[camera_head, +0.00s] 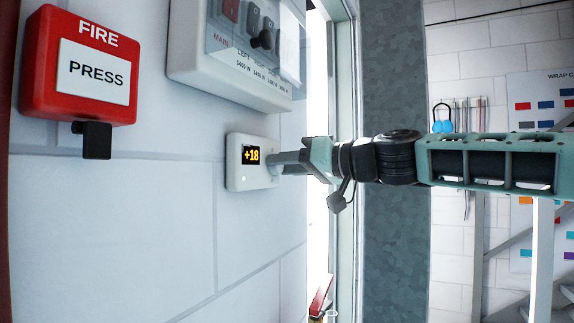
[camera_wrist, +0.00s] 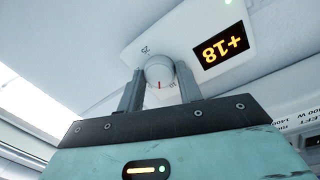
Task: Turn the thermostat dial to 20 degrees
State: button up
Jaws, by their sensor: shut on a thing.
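The white thermostat (camera_head: 235,176) is fixed to the wall, and its lit display (camera_head: 251,155) reads +18. In the wrist view the thermostat (camera_wrist: 140,45) shows upside down, with the same +18 on its display (camera_wrist: 221,46). Its round dial (camera_wrist: 160,72) has a red mark and sits between the two fingers of my gripper (camera_wrist: 159,88). In the head view my gripper (camera_head: 276,163) reaches the thermostat's right side from the right and is shut on the dial. The fingers hide most of the dial there.
A red fire button box (camera_head: 78,65) with a black part below it is at the upper left. A grey switch panel (camera_head: 225,85) hangs just above the thermostat. A window or door frame (camera_head: 345,90) stands behind my gripper. The wall below the thermostat is clear.

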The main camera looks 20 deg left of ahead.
jog(key=shift+w+d+r+m+g+p, duration=0.1)
jog(key=shift+m+g+p, duration=0.35)
jog(key=shift+m+p, duration=2.35)
jog(key=shift+w+m+g+p, duration=0.1)
jog(key=shift+m+g+p, duration=0.3)
jog(key=shift+m, duration=4.7)
jog(key=o, duration=0.7)
